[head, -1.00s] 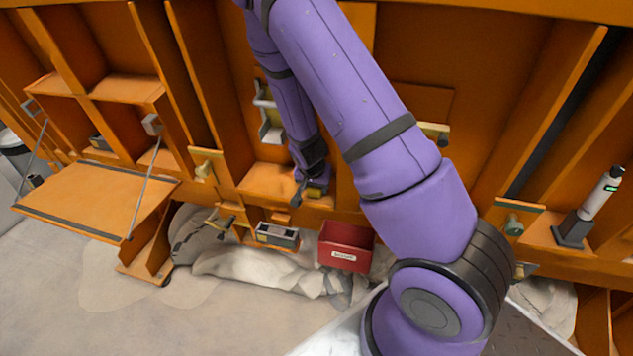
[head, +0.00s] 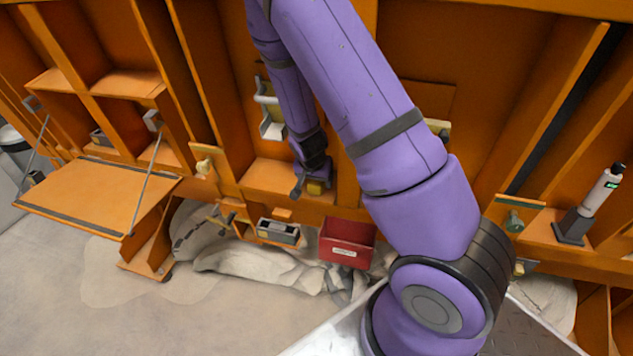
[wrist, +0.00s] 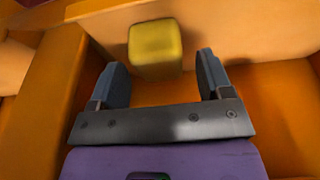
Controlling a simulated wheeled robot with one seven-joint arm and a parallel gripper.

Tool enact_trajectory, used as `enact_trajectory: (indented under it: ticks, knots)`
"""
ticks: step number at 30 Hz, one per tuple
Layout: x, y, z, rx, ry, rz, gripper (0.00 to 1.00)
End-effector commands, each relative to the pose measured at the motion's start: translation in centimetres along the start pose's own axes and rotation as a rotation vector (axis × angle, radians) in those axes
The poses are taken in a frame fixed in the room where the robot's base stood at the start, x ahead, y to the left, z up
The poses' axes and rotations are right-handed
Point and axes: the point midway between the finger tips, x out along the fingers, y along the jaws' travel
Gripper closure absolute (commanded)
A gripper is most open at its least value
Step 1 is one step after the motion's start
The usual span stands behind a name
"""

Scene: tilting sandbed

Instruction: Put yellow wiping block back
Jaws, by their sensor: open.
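The yellow wiping block (wrist: 155,48) sits on an orange shelf in the wrist view, just beyond my fingertips and between their lines. My gripper (wrist: 160,72) is open and empty, with the two dark fingers spread wider than the block. In the head view my gripper (head: 308,188) reaches down to the shelf (head: 265,178) in the middle bay. I cannot tell how far the block is from the fingertips in depth.
Orange upright dividers flank the shelf bay. A red bin (head: 346,243) and a grey caddy (head: 278,232) hang below it. A fold-down orange panel (head: 100,196) juts out at the left. A white handheld device (head: 600,192) stands in a dark holder at the right.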

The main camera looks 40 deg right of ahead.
Motion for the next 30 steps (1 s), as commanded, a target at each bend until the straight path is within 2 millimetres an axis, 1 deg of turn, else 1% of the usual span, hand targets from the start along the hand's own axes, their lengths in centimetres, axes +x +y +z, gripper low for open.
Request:
enact_trajectory:
  ticks: [1, 9, 15, 19, 26, 29, 30]
  knots:
    - [-0.9, -0.1, 0.0, 0.000, 0.001, -0.004, 0.27]
    - [-5.5, -0.1, 0.1, -0.002, 0.000, -0.004, 0.27]
    - [-8.4, -0.1, 0.1, -0.002, 0.000, -0.003, 0.27]
    - [-9.5, -0.1, 0.1, -0.003, 0.000, -0.002, 0.27]
    - [-10.6, 0.0, 0.1, -0.003, -0.006, -0.006, 0.27]
    - [-11.7, -0.1, 0.2, -0.014, -0.027, -0.025, 0.27]
    - [-12.4, -0.1, 0.3, -0.022, -0.041, -0.036, 0.27]
